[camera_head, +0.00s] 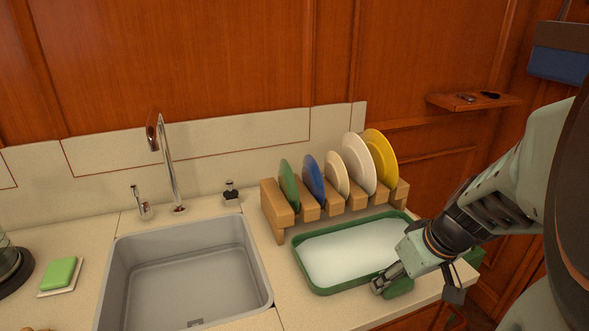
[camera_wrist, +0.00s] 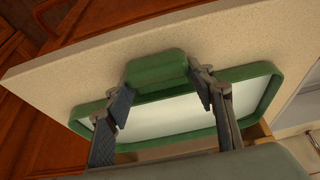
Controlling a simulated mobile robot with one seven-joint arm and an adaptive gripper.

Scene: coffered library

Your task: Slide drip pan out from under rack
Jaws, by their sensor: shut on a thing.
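The drip pan (camera_head: 307,277) is a shallow green tray with a white, liquid-looking inside, lying on the counter. Its whole back rim shows along the front of the wooden rack (camera_head: 277,207); I cannot tell if any part is still beneath it. The rack holds several upright plates. My gripper (camera_head: 386,286) is at the pan's front right, shut on its green handle block (camera_head: 401,288). In the wrist view, the fingers (camera_wrist: 163,100) straddle the block (camera_wrist: 157,70), and the pan's rim (camera_wrist: 250,71) shows beyond them.
The sink (camera_head: 188,275) lies left of the pan, with a faucet (camera_head: 170,165) behind it. Green soap (camera_head: 59,272) sits at far left. A strip of bare counter (camera_head: 350,310) lies in front of the pan, up to the edge. A small shelf (camera_head: 473,102) is at upper right.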

